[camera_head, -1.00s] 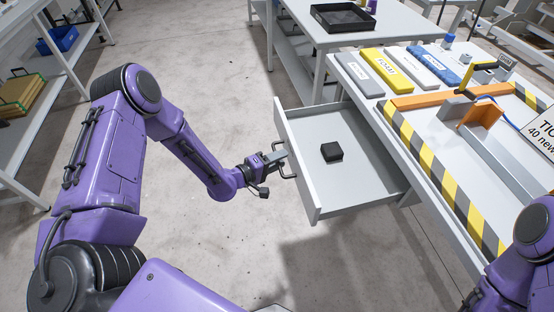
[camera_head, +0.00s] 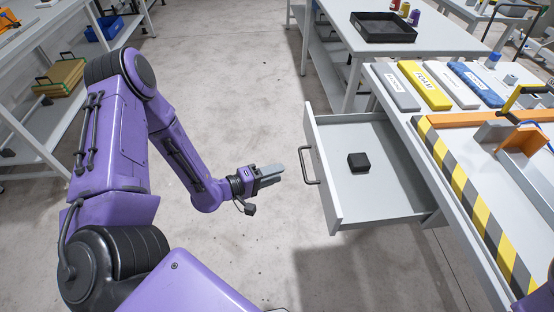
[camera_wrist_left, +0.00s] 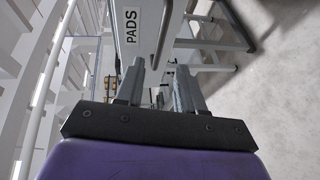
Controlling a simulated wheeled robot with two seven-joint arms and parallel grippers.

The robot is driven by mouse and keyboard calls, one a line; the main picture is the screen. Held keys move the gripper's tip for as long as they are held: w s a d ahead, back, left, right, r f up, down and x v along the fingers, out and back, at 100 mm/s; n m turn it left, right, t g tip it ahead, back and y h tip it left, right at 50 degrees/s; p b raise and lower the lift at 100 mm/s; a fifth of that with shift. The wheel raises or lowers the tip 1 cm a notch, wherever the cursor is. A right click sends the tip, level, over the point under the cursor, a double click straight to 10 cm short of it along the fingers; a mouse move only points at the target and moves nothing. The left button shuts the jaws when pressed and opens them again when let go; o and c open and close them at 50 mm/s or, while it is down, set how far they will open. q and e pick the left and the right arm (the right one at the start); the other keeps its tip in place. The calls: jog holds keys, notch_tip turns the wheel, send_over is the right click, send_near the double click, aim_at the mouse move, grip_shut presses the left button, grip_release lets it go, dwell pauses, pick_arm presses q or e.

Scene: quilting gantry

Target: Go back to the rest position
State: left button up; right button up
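My left gripper (camera_head: 279,173) is left of the open drawer (camera_head: 337,213), a little apart from its dark handle (camera_head: 311,166). In the left wrist view its two grey fingers (camera_wrist_left: 160,78) stand apart with nothing between them. The handle (camera_wrist_left: 163,36) and the drawer front (camera_wrist_left: 128,37), labelled PADS, lie past the fingertips there. A black block (camera_head: 358,162) lies inside the drawer. My right gripper is out of view.
The worktable at right carries a grey bar (camera_head: 396,87), a yellow FOAM bar (camera_head: 426,86) and a striped edge (camera_head: 470,198). A black tray (camera_head: 384,27) is on the back table. Shelving stands at left. Open floor surrounds my left arm.

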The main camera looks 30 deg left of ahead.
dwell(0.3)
pick_arm(q)
jog(key=s+a+f+m+g+y, duration=0.1)
jog(key=s+a+f+g+y, duration=0.2)
jog(key=s+f+g+y, duration=0.45)
jog(key=s+f+m+g+y, duration=0.1)
jog(key=s+f+m, duration=0.1)
jog(key=s, duration=0.6)
jog(key=s+d+f+m+g+y, duration=0.1)
jog(key=s+f+g+y, duration=0.1)
jog(key=s+f, duration=0.3)
jog(key=s, duration=0.2)
jog(key=shift+s+d+f+m, duration=0.15)
jog(key=shift+s+d+m, duration=0.05)
jog(key=shift+s+m, duration=0.2)
